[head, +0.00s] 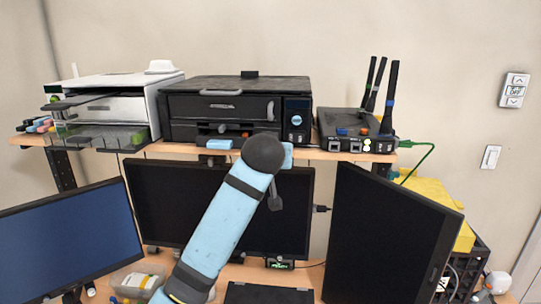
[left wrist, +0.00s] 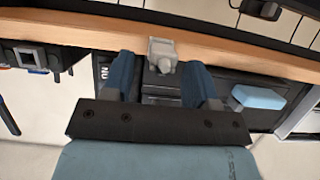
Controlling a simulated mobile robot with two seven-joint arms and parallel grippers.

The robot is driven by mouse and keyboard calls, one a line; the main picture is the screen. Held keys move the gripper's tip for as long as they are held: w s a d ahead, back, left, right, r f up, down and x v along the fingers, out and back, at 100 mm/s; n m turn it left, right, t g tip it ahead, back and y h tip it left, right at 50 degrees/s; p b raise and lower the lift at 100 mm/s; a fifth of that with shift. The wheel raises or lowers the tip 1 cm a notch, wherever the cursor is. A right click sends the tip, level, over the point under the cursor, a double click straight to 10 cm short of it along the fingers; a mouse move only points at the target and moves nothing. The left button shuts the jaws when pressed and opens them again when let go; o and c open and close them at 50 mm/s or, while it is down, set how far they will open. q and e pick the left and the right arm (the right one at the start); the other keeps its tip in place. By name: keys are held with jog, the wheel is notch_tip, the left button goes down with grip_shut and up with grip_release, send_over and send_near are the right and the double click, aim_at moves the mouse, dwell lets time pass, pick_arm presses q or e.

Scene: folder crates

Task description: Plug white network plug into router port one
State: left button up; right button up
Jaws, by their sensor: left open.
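A pale grey-white block shaped like a plug (left wrist: 162,50), seemingly the white network plug, sits at the shelf's front edge in the left wrist view. It is hidden behind my arm in the head view. My left gripper (left wrist: 160,66) is open, its blue fingers on either side of the block; I cannot tell whether they touch it. In the head view its fingertips are hidden. The black router (head: 340,130) stands on the shelf at the right, with several front ports. Its corner shows in the left wrist view (left wrist: 28,52). Which port is one is unreadable. My right gripper is not in view.
A black printer (head: 235,106) stands left of the router, with a light blue block (head: 219,144) before it. A green cable (head: 420,158) runs from the router's right side. Monitors (head: 385,235) stand below the wooden shelf (head: 185,148).

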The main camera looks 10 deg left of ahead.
pick_arm(q)
jog(key=shift+w+f, duration=0.2)
jog(key=shift+w, duration=0.15)
jog(key=shift+c, duration=0.4)
grip_shut()
